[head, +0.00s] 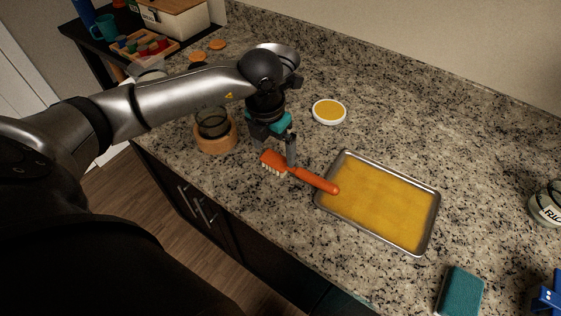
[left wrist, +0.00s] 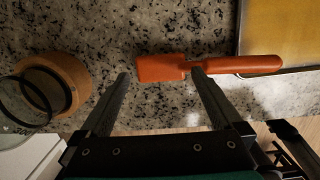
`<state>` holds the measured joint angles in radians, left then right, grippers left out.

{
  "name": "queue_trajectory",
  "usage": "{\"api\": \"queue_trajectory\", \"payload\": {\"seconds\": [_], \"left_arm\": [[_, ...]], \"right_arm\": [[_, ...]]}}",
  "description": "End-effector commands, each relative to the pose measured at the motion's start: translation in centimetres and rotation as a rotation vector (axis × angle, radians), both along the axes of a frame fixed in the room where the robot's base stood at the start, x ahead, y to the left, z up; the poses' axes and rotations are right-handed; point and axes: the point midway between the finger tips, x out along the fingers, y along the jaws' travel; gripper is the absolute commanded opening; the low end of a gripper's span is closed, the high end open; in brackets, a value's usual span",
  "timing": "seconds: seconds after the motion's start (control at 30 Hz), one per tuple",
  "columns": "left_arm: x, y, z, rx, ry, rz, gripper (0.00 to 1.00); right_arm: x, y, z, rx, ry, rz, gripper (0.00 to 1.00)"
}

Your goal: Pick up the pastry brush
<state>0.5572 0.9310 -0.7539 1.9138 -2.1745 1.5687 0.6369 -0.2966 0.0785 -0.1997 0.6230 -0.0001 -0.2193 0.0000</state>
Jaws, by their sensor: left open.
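The pastry brush (head: 300,173) is orange with pale bristles. It lies on the granite counter, its handle end reaching over the near-left rim of a metal tray. In the left wrist view the brush (left wrist: 162,68) lies across the picture, head at the left and handle at the right. My left gripper (head: 285,156) is above the brush in the head view. In the left wrist view its open fingers (left wrist: 160,75) point at the brush, with the brush's head and neck roughly between the fingertips. I cannot tell the remaining height. My right gripper is not in view.
The metal tray (head: 431,221) with a yellow surface lies right of the brush. A glass jar in a wooden ring (head: 216,143) stands left. A round white dish (head: 329,111) lies behind. A teal sponge (head: 461,291) is at the lower right. The counter's front edge is close.

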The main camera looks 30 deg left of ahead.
Motion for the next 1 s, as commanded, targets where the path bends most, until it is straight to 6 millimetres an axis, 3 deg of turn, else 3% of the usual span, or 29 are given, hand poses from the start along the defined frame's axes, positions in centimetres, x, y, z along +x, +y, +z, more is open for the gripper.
{"api": "queue_trajectory", "payload": {"seconds": [0.2,0.47,1.0], "left_arm": [[0.2,-0.1,-2.6,-0.001,0.002,-0.001,1.00],[0.3,-0.1,-2.8,0.000,0.000,-0.002,0.99],[0.3,-0.1,-2.7,0.000,0.000,-0.001,0.38]], "right_arm": [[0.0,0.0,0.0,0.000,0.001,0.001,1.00],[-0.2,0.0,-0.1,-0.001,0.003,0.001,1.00],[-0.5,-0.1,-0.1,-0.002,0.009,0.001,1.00]]}}
